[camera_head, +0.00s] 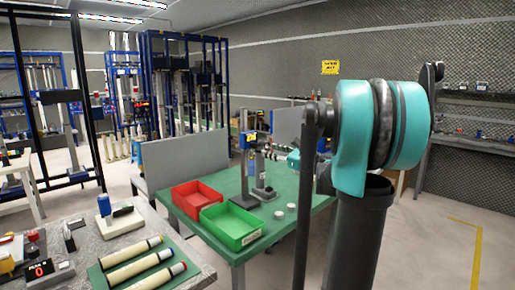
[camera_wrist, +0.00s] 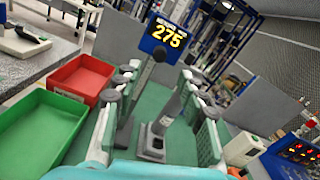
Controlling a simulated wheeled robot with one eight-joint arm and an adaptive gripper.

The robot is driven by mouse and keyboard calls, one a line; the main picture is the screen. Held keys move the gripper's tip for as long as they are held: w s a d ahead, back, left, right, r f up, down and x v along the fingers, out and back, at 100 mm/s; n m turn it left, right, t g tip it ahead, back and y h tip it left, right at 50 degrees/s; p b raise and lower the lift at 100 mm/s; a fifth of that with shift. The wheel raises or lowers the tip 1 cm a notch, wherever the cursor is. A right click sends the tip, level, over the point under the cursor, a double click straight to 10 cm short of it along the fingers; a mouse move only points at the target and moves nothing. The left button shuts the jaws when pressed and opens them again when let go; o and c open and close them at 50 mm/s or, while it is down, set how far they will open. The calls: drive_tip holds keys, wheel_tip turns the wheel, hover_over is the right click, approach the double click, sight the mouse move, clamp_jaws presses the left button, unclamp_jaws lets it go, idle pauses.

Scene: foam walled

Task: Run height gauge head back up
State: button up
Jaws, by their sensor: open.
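The height gauge (camera_head: 245,172) stands on the green table, a dark upright column with a blue and yellow display near its top. In the wrist view its display (camera_wrist: 168,35) reads 275, and a dark round part sits just below it. A shorter grey upright on a foot (camera_wrist: 165,116) stands beside the column. I cannot tell which part is the sliding head. My gripper (camera_wrist: 158,78) is open and empty, its fingers on either side of the column in the wrist view; contact is not visible. My arm partly hides my gripper in the head view.
A red bin (camera_head: 197,194) and a green bin (camera_head: 232,226) sit left of the gauge on the green table (camera_head: 292,232). Two small white discs (camera_head: 285,210) lie at right. A grey panel (camera_head: 185,160) stands behind. A control box with lit digits (camera_wrist: 295,152) is at right.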

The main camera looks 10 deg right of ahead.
sight(256, 146)
drive_tip(key=x, duration=0.8)
drive_tip(key=shift+w+a, duration=0.25)
drive_tip(key=shift+w, duration=0.05)
drive_tip(key=shift+c, duration=0.4)
clamp_jaws()
